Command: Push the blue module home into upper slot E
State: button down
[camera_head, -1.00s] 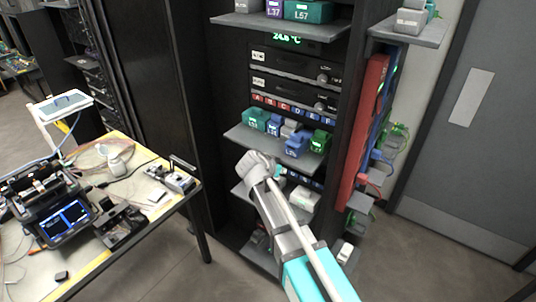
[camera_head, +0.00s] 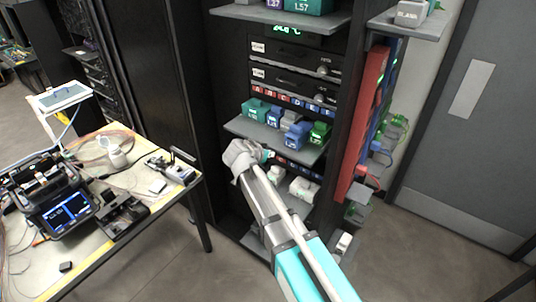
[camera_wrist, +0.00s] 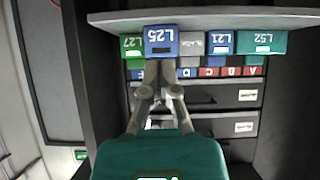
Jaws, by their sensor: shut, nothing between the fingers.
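The blue module L25 (camera_head: 296,136) sits on the upper shelf, between a grey blank module (camera_head: 290,118) and the green module L27 (camera_head: 320,132). It sticks out further toward me than its neighbours. In the wrist view, which is upside down, L25 (camera_wrist: 160,42) stands just beyond my fingertips. My gripper (camera_wrist: 158,68) is shut and empty, pointing at the module's front; I cannot tell whether it touches. In the head view my gripper (camera_head: 266,156) is by the shelf's front edge, partly hidden by its wrist. The slot E label is hidden behind L25 in the wrist view.
Blue L21 (camera_wrist: 220,42) and teal L52 (camera_wrist: 262,43) share the shelf (camera_head: 240,128). A lower row of modules sits beneath it. A red panel (camera_head: 368,120) stands right of the rack. A workbench with a splicer (camera_head: 62,205) is at the left.

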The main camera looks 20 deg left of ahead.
jog(key=b, duration=0.3)
send_near(291, 142)
jog(key=shift+w+f, duration=0.6)
jog(key=shift+f, duration=1.45)
jog(key=shift+w+d, duration=0.7)
jog(key=shift+w, duration=1.3)
jog(key=shift+w+d, duration=0.7)
jog(key=shift+w, duration=1.3)
jog(key=shift+w+d, duration=0.75)
jog(key=shift+w, duration=1.2)
jog(key=shift+s+a, duration=0.45)
jog(key=shift+s, duration=0.85)
jog(key=shift+s+a, duration=0.45)
jog(key=shift+s, duration=0.85)
jog(key=shift+s+a, duration=0.4)
jog(key=shift+s, duration=0.9)
